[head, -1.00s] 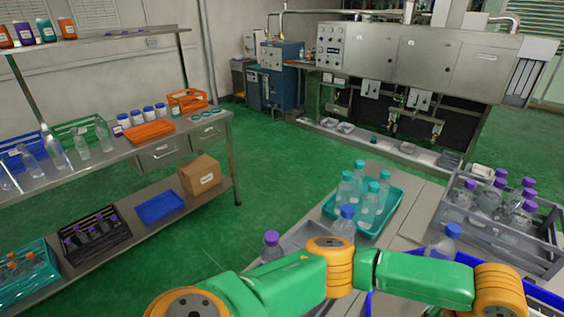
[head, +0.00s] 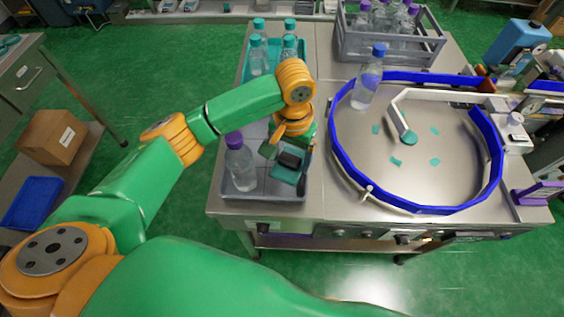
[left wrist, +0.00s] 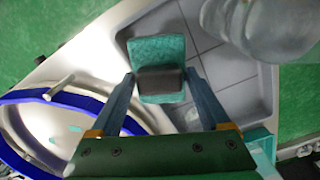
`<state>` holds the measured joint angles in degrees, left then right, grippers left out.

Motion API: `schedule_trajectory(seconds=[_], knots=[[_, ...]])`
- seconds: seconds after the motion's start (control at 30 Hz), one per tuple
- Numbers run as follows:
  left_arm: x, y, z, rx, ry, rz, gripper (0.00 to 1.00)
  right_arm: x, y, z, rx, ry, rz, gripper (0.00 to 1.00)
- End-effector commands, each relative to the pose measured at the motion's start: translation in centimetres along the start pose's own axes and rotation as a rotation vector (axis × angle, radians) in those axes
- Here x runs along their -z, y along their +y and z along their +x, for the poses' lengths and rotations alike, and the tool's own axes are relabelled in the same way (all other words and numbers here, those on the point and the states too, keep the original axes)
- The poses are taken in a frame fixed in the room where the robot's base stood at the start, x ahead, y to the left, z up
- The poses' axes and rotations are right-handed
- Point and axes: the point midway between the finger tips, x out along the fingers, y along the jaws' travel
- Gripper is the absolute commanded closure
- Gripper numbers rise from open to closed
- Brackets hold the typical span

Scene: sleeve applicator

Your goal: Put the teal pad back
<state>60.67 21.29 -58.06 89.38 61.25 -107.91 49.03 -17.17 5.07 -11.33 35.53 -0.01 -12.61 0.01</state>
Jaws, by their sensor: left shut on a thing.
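The teal pad (left wrist: 158,48) with a dark grey block on it is held between the fingertips of my left gripper (left wrist: 160,80) in the left wrist view. In the head view my left gripper (head: 289,160) is shut on the pad (head: 284,175) at the right part of the grey tray (head: 262,194). The pad is over the tray; whether it touches the tray floor I cannot tell. A clear bottle with a purple cap (head: 240,163) stands in the tray to the left of the pad. My right gripper is not in view.
A blue-walled ring (head: 337,155) with small teal pieces, a white arm and a blue-capped bottle (head: 368,80) is to the right. A teal tray (head: 246,70) of bottles and a grey crate (head: 385,46) stand behind.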

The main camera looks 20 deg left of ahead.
Motion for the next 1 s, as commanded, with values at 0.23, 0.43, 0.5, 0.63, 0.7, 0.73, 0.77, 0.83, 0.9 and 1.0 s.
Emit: schedule_trajectory(seconds=[0.23, 0.43, 0.5, 0.63, 0.7, 0.73, 0.77, 0.83, 0.9, 1.0], knots=[[0.6, -2.1, 3.1, 0.003, -0.004, -0.001, 0.8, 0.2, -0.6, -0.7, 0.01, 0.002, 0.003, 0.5], [0.6, -1.9, 5.4, 0.001, 0.002, 0.002, 0.8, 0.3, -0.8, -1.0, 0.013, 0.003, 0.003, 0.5], [0.6, -1.9, 5.5, 0.001, 0.002, 0.002, 0.8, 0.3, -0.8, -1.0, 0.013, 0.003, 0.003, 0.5], [0.6, -1.9, 5.5, 0.0, 0.002, 0.002, 0.8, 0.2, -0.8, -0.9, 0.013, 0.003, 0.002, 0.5], [0.6, -1.9, 5.7, 0.0, 0.001, 0.001, 0.8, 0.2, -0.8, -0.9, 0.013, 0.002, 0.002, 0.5], [0.6, -1.9, 5.7, 0.0, 0.001, 0.001, 0.12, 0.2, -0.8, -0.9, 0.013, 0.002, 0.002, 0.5], [0.6, -1.9, 5.7, 0.0, 0.001, 0.001, 0.07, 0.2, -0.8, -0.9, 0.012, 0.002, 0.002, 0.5], [0.6, -1.9, 5.7, 0.0, 0.001, 0.001, 0.07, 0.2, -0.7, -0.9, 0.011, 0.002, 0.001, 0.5], [0.6, -1.9, 5.7, 0.0, 0.001, 0.001, 0.07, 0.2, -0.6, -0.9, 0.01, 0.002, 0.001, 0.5], [0.6, -1.9, 5.6, 0.0, 0.001, 0.001, 0.07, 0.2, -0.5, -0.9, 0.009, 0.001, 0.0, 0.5]])
